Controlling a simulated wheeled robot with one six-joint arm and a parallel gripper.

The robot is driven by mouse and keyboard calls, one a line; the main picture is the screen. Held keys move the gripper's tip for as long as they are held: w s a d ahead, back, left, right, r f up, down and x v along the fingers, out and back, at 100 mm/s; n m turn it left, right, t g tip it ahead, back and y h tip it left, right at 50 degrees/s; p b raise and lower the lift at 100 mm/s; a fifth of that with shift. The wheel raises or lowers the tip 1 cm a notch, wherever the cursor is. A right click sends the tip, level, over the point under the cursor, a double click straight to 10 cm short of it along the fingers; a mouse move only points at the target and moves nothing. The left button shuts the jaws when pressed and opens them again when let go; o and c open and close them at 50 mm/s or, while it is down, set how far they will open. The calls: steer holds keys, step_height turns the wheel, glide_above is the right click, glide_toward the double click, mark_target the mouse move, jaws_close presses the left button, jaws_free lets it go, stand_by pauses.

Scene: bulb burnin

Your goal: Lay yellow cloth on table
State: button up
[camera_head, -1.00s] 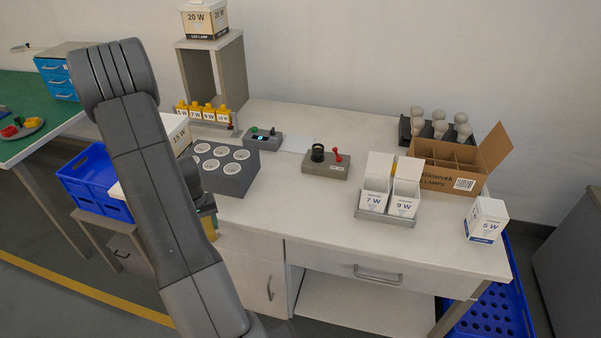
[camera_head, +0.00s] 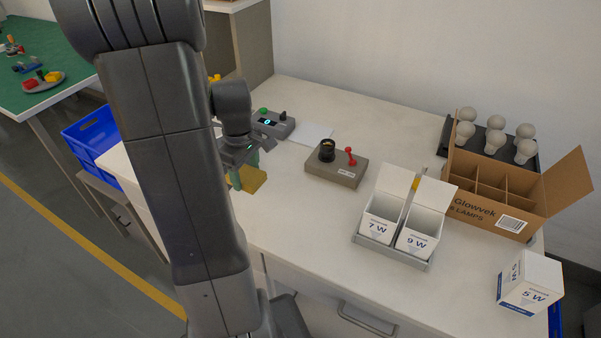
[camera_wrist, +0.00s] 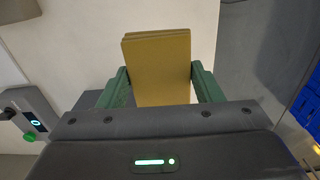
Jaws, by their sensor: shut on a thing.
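The yellow cloth (camera_wrist: 157,62) is a folded, layered mustard pad between the two green fingers of my gripper (camera_wrist: 162,84) in the wrist view. My gripper is shut on it. In the head view, my gripper (camera_head: 242,174) is over the left front part of the white table (camera_head: 300,225), with the cloth (camera_head: 253,179) at its fingertips. I cannot tell whether the cloth touches the tabletop. My arm hides part of the table's left side.
A control box (camera_head: 272,124) with a lit display and a tester with a red lever (camera_head: 337,167) stand behind and right. Two open lamp cartons (camera_head: 400,230), a divided cardboard box (camera_head: 500,195) and a 5 W carton (camera_head: 530,283) are farther right. Bare tabletop lies between.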

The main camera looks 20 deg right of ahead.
mark_target(253, 206)
steer(key=shift+s+d+f, duration=0.15)
steer(key=shift+f, duration=4.7)
steer(key=shift+f, duration=0.2)
steer(key=o, duration=0.9)
step_height(253, 206, up, 12)
steer(key=shift+r, duration=0.2)
